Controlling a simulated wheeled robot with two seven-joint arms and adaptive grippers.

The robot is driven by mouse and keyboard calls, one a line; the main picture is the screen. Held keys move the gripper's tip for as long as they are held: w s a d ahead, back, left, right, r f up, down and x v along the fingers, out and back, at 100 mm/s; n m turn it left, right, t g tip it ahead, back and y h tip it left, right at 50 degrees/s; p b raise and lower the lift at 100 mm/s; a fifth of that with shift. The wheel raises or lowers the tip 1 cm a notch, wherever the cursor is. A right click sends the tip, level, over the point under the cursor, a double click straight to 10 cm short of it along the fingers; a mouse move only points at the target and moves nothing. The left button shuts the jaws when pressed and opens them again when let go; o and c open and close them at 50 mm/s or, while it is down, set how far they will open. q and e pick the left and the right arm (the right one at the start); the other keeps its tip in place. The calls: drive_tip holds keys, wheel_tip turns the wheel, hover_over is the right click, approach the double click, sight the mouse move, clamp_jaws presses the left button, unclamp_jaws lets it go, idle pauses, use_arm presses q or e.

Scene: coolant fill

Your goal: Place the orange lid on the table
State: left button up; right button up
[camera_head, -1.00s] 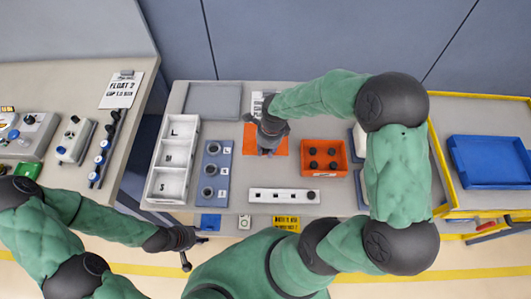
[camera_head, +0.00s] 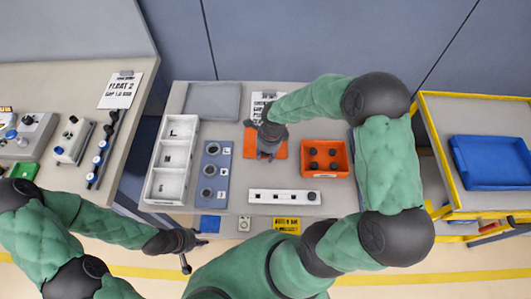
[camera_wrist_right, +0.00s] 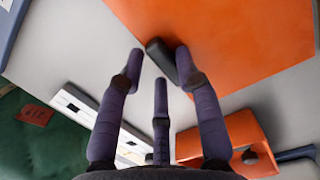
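The orange lid (camera_head: 250,146) is a flat orange square in the middle of the table in the head view, mostly below my right gripper (camera_head: 267,150). The lid fills the top of the right wrist view (camera_wrist_right: 225,35). A short black piece (camera_wrist_right: 160,58), perhaps its handle, is between the fingertips of my right gripper (camera_wrist_right: 160,70). The fingers stand apart around it; whether they grip it is unclear. Whether the lid touches the table is also hidden. My left gripper (camera_head: 190,247) is off the table's front left, empty, its fingers apart.
The table (camera_head: 230,120) holds an orange box (camera_head: 325,172) with several black knobs right of the lid. A white strip (camera_head: 285,197) lies in front; a blue-grey ring plate (camera_head: 214,192) and white tray (camera_head: 170,158) stand left. Behind are a paper sheet (camera_head: 268,98) and grey tray (camera_head: 212,100).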

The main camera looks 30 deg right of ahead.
drive_tip(key=shift+r, duration=0.1)
idle(0.3)
drive_tip(key=shift+r+p, duration=0.3)
drive_tip(key=shift+r, duration=0.1)
drive_tip(key=r, duration=0.3)
drive_tip(key=r+p, duration=0.1)
drive_tip(key=r, duration=0.3)
drive_tip(key=d+r+p, duration=0.1)
drive_tip(key=r, duration=0.3)
drive_tip(key=shift+s+d+r, duration=0.1)
drive_tip(key=shift+s, duration=0.3)
